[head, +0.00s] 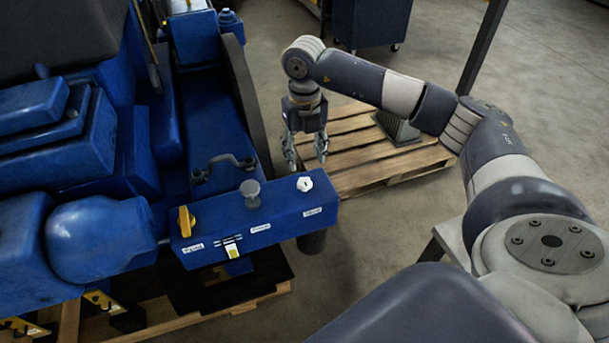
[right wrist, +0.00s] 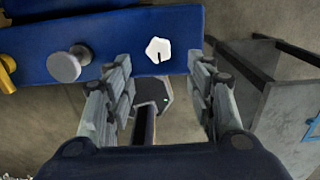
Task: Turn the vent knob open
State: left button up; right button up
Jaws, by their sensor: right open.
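A blue control box (head: 275,230) carries a yellow lever (head: 186,221) at its left, a grey round knob (head: 251,191) in the middle and a small white knob (head: 305,184) at its right end. The labels are too small to read surely, so I cannot tell which is the vent knob. My right gripper (head: 306,160) is open and empty, pointing down just beyond the box's right end. In the right wrist view the white knob (right wrist: 158,50), with a dark slot, appears between and ahead of the open fingertips, not touched. My left gripper is out of view.
The blue engine (head: 100,235) fills the left side, with a dark handle (head: 223,165) behind the box. A wooden pallet (head: 385,165) bearing a grey ribbed part (head: 398,128) lies on the floor behind my right gripper. Open floor lies right of the box.

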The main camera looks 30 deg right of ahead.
aim_at(304, 181)
notch_tip(304, 181, down, 8)
jog(key=p, duration=0.3)
jog(key=shift+f, duration=0.55)
jog(key=c, duration=1.1)
